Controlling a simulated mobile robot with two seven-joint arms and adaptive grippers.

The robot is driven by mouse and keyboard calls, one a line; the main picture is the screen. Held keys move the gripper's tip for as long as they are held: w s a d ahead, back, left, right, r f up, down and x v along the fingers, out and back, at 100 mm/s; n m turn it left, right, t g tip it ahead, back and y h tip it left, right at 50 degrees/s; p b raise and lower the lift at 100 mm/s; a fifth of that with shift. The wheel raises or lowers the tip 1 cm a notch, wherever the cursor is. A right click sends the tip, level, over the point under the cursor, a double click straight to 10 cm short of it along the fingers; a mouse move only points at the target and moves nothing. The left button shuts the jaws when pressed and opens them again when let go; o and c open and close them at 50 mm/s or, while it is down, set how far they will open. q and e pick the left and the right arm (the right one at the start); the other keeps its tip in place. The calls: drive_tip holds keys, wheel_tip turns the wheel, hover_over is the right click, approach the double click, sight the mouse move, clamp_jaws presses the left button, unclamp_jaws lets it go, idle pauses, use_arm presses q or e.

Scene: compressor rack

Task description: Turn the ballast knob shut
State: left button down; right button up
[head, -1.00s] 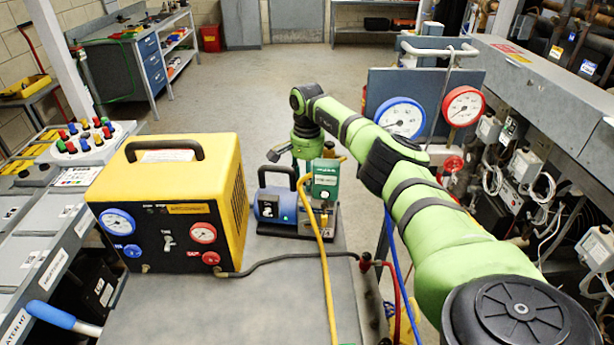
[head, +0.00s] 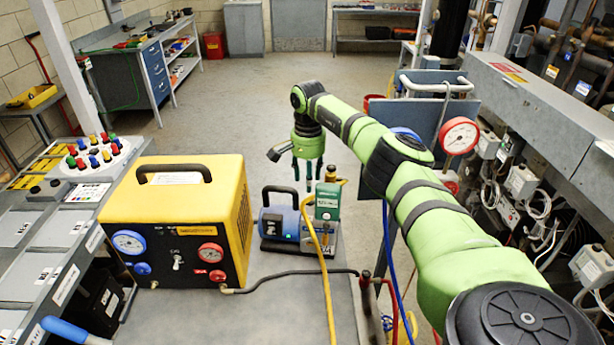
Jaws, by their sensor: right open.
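A small vacuum pump with a blue motor (head: 279,222), a black carry handle and a green block (head: 327,201) stands on the grey bench top. A small brass-coloured cap (head: 331,174) stands on top of the green block. I cannot tell for sure which part of the pump is the ballast knob. My right gripper (head: 309,186) points down with its fingers apart and empty. In the picture its fingertips lie just above the pump, left of the cap. I see no contact, but the depth gap is unclear. My left gripper is out of view.
A yellow recovery unit (head: 195,208) with gauges stands left of the pump. A yellow hose (head: 325,270) runs from the pump towards the front, and a black hose (head: 300,272) crosses the bench. A gauge panel (head: 430,112) and pipework stand to the right.

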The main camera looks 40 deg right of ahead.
sight(310, 201)
drive_tip(key=shift+d+r+n+p, duration=0.15)
drive_tip(key=shift+r+n+p, duration=0.4)
drive_tip(key=shift+r+n, duration=0.3)
drive_tip(key=shift+s+f+n+b, duration=0.3)
drive_tip(key=shift+f+n+b, duration=0.05)
drive_tip(key=shift+n+b, duration=0.2)
wheel_tip(310, 201, down, 8)
drive_tip(key=b, duration=0.6)
drive_tip(key=shift+s+f, duration=0.1)
drive_tip(key=shift+f, duration=0.1)
drive_tip(key=shift+s+r+n, duration=0.1)
drive_tip(key=shift+r+n, duration=0.1)
drive_tip(key=shift+n, duration=0.4)
drive_tip(key=shift+f+n, duration=0.1)
drive_tip(key=shift+n, duration=0.7)
drive_tip(key=shift+b, duration=0.4)
